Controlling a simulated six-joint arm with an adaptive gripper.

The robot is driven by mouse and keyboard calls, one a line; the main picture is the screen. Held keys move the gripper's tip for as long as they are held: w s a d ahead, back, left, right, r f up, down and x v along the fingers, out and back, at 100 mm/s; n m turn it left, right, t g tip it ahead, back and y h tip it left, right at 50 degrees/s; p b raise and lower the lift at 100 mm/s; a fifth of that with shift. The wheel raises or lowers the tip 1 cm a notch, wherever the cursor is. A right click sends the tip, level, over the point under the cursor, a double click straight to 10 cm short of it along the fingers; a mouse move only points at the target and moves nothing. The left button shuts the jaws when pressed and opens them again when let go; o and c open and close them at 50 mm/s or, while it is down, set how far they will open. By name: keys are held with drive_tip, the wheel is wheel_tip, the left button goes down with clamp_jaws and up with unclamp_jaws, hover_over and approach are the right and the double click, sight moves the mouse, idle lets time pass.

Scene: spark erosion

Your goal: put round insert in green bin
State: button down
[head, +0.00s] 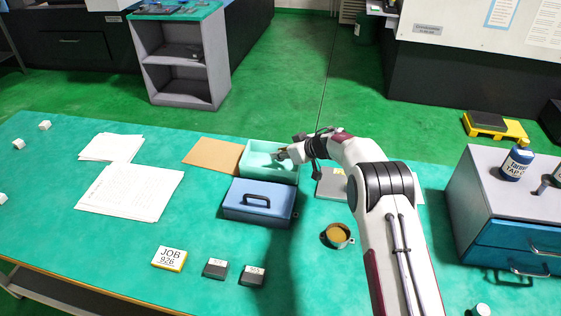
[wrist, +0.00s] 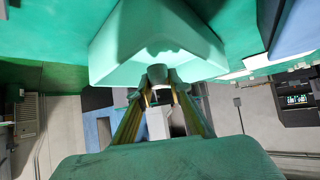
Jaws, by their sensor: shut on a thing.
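The green bin (head: 270,174) is a pale green open box behind the blue case on the table. In the wrist view the bin (wrist: 125,50) fills the upper middle, beyond the fingertips. My gripper (head: 282,155) is over the bin's right part in the head view. In the wrist view my gripper (wrist: 160,84) is shut on the round insert (wrist: 157,73), a small grey cylinder at the fingertips. The insert is too small to make out clearly in the head view. I cannot tell how far it is above the bin floor.
A blue case (head: 258,203) with a handle stands just in front of the bin. A brown folder (head: 211,153) lies left of it. A round container (head: 338,235) stands to the right front. Papers (head: 130,190) lie left; labelled blocks (head: 215,269) lie near the front edge.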

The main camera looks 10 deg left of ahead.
sight(282, 160)
drive_tip(key=shift+f, duration=1.8)
drive_tip(key=shift+f, duration=0.15)
drive_tip(key=c, duration=1.8)
unclamp_jaws()
drive_tip(key=shift+c, duration=0.2)
drive_tip(key=shift+r, duration=0.2)
drive_tip(key=shift+s+d+r, duration=0.2)
drive_tip(key=shift+d+r, duration=0.05)
drive_tip(key=shift+d, duration=0.05)
drive_tip(key=v, duration=1.1)
